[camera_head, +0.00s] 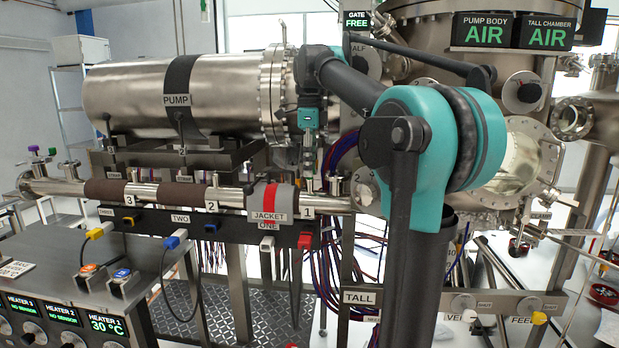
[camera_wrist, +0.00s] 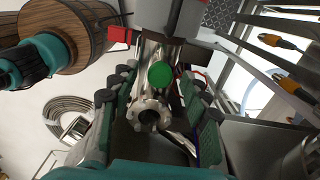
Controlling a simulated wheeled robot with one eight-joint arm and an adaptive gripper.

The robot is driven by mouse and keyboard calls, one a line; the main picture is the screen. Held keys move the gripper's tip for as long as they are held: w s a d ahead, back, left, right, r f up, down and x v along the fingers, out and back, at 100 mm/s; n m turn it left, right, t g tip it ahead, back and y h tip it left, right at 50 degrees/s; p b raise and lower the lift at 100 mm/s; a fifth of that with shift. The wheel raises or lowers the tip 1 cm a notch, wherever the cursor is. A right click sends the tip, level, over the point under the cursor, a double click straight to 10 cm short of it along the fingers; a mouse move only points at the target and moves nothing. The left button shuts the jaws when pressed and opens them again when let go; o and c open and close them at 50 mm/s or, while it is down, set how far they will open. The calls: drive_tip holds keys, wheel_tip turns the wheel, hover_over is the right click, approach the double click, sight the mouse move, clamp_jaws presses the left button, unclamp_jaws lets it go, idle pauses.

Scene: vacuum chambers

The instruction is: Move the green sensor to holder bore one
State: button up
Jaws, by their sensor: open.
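A round green cap, which looks like the green sensor (camera_wrist: 161,75), shows on a metal pipe in the wrist view. My gripper (camera_wrist: 155,103) is open, with its green-padded fingers on either side of the pipe in that picture. I cannot tell whether they touch anything. In the head view my gripper (camera_head: 308,168) points down above the steel pipe (camera_head: 230,197) near the label 1, and the cap there is hidden. Another small green cap (camera_head: 52,151) and a purple cap (camera_head: 33,149) stand at the pipe's far left. I cannot clearly make out the holder or its bore one.
A grey jacket (camera_head: 262,218) with a red strap wraps the pipe beside my gripper. Brown sleeves (camera_head: 106,190) cover it further left. The large pump cylinder (camera_head: 140,100) lies behind and above. A heater bench (camera_head: 105,295) with cables stands at front left.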

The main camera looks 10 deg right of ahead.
drive_tip(key=shift+f, duration=0.55)
idle(0.6)
clamp_jaws()
drive_tip(key=shift+r, duration=0.15)
drive_tip(key=shift+r, duration=2.85)
